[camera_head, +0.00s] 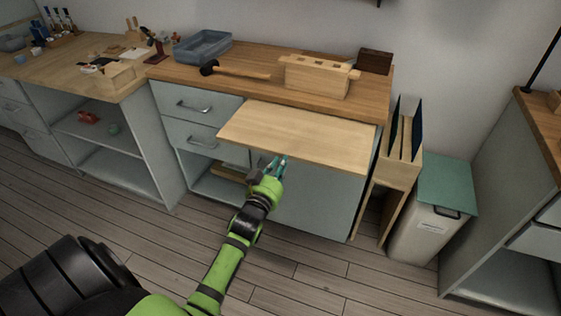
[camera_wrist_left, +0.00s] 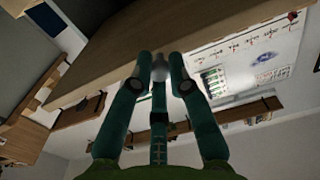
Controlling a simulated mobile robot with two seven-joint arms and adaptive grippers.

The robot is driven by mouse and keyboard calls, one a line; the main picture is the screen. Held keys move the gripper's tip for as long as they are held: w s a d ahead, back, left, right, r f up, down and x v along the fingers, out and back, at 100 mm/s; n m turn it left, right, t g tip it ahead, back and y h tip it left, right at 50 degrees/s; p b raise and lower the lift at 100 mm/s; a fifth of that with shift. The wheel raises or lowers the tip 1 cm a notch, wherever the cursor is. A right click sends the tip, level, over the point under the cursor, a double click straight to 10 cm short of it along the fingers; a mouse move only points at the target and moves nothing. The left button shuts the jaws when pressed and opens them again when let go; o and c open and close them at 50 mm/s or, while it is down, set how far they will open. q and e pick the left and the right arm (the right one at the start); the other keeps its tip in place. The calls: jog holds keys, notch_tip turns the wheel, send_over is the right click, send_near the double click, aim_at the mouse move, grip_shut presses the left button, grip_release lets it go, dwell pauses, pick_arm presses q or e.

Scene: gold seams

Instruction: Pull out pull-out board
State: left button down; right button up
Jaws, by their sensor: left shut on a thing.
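The pull-out board (camera_head: 305,136) is a pale wooden panel that sticks out from the workbench cabinet, below its worktop. My left gripper (camera_head: 278,164) is at the board's front edge, left of the middle. In the left wrist view the teal fingers (camera_wrist_left: 161,68) are shut on a small, round, light knob on the edge of the board (camera_wrist_left: 125,42). The fingers hide part of the knob. My right gripper is in neither view.
The worktop (camera_head: 228,84) above holds a blue-grey tray (camera_head: 203,47), a mallet (camera_head: 235,70) and a wooden block (camera_head: 315,77). Drawers (camera_head: 190,104) are on the left. A panel rack (camera_head: 401,150) and a bin (camera_head: 440,205) stand on the right. The floor in front is clear.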

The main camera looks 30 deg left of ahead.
pick_arm(q)
jog(key=shift+w+r, duration=0.1)
jog(key=shift+r, duration=0.25)
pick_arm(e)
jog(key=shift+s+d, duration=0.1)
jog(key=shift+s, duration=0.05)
pick_arm(q)
jog(key=c, duration=1.2)
grip_release()
jog(key=shift+f, duration=0.1)
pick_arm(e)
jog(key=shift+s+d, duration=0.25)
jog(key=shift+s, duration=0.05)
pick_arm(q)
jog(key=shift+s+f, duration=0.1)
jog(key=shift+s, duration=0.1)
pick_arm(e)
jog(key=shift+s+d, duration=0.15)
pick_arm(q)
jog(key=v, duration=1.2)
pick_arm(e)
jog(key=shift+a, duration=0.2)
